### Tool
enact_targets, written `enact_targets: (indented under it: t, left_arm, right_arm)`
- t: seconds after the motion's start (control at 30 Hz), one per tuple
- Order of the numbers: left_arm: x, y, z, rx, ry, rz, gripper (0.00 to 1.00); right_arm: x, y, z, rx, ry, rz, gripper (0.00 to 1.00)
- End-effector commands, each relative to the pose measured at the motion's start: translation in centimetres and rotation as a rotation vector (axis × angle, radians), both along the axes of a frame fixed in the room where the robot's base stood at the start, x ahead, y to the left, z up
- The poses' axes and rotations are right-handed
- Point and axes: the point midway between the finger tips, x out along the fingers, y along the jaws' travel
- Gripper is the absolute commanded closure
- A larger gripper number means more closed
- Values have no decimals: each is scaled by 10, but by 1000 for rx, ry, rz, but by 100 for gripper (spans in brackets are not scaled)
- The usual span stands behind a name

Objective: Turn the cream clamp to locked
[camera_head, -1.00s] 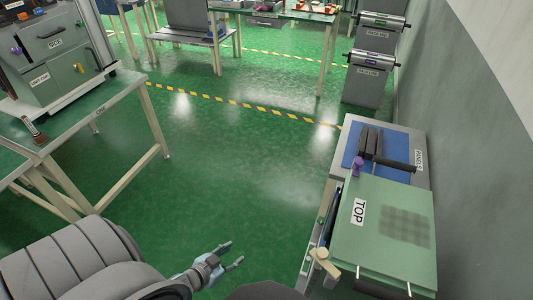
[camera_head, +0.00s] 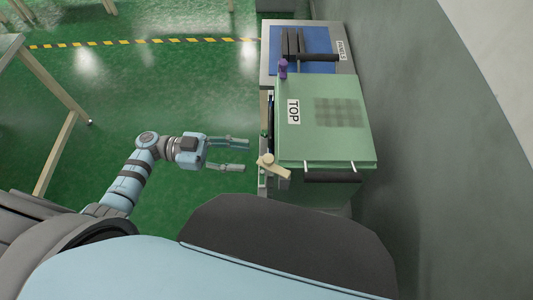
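The cream clamp (camera_head: 272,167) sits on the left side of the green box marked TOP (camera_head: 318,148), near its front left corner. Its arm slants down to the right. My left gripper (camera_head: 248,154) is open and empty, its two fingers pointing right towards the clamp. A small gap shows between the fingertips and the clamp. My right gripper is out of view.
A purple clamp (camera_head: 283,69) stands at the box's far left corner. A blue mat (camera_head: 310,42) with dark bars lies beyond the box. A black handle (camera_head: 332,177) is at the box's front. A grey wall (camera_head: 430,130) closes off the right. Green floor (camera_head: 190,90) is clear on the left.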

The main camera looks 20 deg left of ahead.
Motion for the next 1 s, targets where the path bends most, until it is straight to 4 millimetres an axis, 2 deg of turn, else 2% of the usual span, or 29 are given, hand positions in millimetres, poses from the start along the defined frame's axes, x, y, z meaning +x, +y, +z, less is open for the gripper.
enact_targets:
  t: [0.1, 0.3, 0.43, 0.67, 0.77, 0.93, 1.0]
  left_arm:
    - [5, -33, 3, -4, -2, 2, 60]
    - [10, -66, 1, -2, 0, 5, 60]
    - [11, -75, 1, -1, 0, 5, 60]
    - [11, -76, 0, 0, 0, 6, 60]
    - [11, -76, 0, -1, 0, 6, 73]
    - [11, -76, 0, -1, 0, 6, 100]
    - [11, -76, 0, -1, 0, 6, 100]
  right_arm:
    - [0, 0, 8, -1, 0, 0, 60]
    - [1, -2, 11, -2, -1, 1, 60]
    - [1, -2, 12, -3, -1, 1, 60]
    - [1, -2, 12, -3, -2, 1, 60]
    - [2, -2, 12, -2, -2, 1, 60]
    - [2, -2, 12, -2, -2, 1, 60]
    - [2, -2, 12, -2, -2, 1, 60]
